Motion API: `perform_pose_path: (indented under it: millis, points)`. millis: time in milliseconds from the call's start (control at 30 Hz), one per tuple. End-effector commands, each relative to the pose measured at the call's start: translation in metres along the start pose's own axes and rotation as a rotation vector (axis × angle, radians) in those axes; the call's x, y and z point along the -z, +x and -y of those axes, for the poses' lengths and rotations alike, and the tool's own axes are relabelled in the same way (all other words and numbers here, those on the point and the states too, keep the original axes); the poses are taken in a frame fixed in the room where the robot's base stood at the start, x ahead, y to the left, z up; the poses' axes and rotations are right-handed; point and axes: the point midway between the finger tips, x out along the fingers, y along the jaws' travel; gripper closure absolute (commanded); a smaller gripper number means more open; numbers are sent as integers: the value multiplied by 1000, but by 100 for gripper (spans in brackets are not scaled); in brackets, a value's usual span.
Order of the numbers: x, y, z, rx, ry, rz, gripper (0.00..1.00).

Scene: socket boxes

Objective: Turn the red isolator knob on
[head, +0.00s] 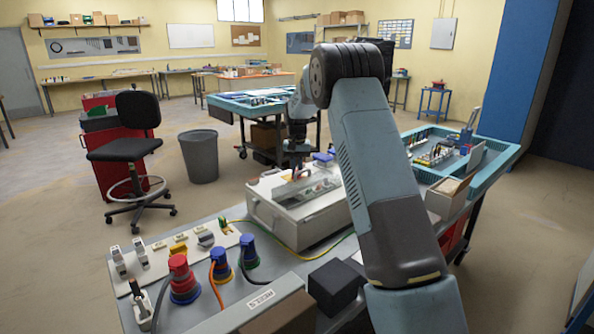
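A pale grey socket box (275,214) lies on the bench near the middle of the head view, with small parts in its open top. My arm comes in from the lower right and reaches over to it. No knob is clearly visible elsewhere.
Red (181,280) and blue (220,266) plugs with cables stand at the front left, beside a pale panel (150,262). A green-yellow wire runs to the box. A black block (337,285) and an open carton (449,197) sit near my arm.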

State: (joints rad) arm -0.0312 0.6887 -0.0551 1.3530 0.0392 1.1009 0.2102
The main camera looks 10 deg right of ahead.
Motion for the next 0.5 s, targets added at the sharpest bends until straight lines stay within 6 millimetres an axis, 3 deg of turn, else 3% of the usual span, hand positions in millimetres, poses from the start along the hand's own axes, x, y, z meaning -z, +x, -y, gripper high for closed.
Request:
perform_pose_path:
  millis: [500]
  points:
    - [1, -1, 0, 0, 109, -2, 100]
